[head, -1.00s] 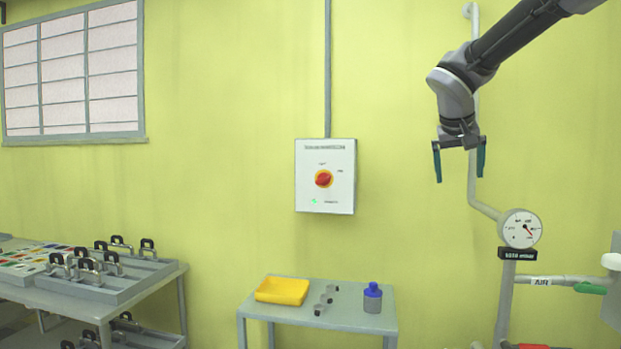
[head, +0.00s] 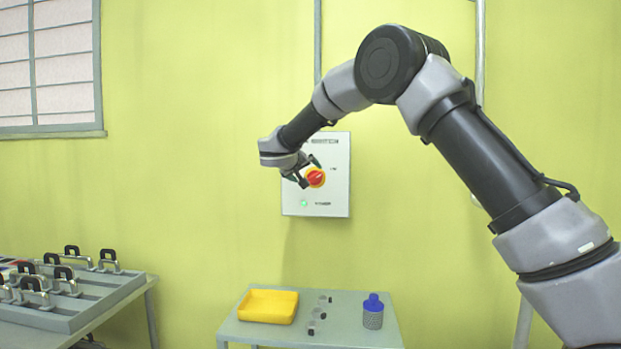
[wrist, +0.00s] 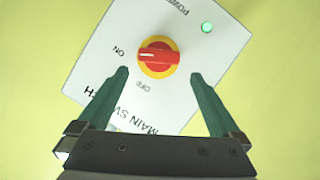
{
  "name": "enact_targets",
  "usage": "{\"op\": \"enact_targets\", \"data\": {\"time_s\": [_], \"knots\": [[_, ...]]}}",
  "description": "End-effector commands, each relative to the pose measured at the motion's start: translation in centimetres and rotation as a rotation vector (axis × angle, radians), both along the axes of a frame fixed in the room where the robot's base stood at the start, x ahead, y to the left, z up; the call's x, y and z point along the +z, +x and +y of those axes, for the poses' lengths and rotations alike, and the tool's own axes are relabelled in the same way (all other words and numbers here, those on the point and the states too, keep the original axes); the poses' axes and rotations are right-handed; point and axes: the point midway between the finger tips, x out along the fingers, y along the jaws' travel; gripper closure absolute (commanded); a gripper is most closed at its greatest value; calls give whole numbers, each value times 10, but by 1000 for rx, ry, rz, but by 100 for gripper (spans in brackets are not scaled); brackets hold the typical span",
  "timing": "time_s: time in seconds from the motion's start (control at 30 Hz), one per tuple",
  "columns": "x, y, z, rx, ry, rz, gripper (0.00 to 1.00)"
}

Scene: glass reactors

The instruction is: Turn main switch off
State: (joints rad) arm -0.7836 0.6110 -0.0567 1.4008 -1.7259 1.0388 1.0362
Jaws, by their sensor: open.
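The main switch is a red knob on a yellow ring (head: 317,178) on a white box (head: 335,204) on the wall. In the wrist view the knob (wrist: 158,56) has its white mark toward the ON label (wrist: 119,50). The OFF label (wrist: 145,87) is below the knob there. A green lamp (wrist: 207,27) by the POWER label is lit. My gripper (head: 309,172) is in front of the box, close to the knob. In the wrist view my gripper (wrist: 160,75) is open and empty, with a fingertip on either side just below the knob.
A small grey table (head: 345,330) stands below the box, with a yellow tray (head: 268,306), a blue-capped bottle (head: 373,312) and small jars (head: 315,326). A bench with black-handled items (head: 75,315) is at the left. The wall around the box is clear apart from the conduit (head: 318,50) above.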

Motion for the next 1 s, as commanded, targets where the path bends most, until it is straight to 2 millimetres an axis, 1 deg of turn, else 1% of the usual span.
{"op": "enact_targets", "data": {"time_s": [0.03, 0.1, 0.3, 0.5, 0.73, 0.77, 0.8, 0.87, 0.9, 0.93, 0.97, 1.0], "knots": [[-4, 11, -4, -3, -1, 1, 0], [-9, 23, -7, -3, -1, 2, 0], [-19, 49, -13, -1, 0, 2, 0], [-22, 60, -16, -1, 0, 2, 0], [-22, 60, -15, 0, 0, 1, 0], [-22, 60, -15, 0, 0, 1, 4], [-22, 60, -15, 0, 0, 1, 19], [-22, 60, -15, 0, 0, 1, 42], [-22, 60, -15, 0, 0, 1, 57], [-22, 60, -15, 0, 0, 1, 69], [-22, 60, -15, 0, 0, 1, 71], [-22, 60, -15, -1, -1, 2, 71]]}}
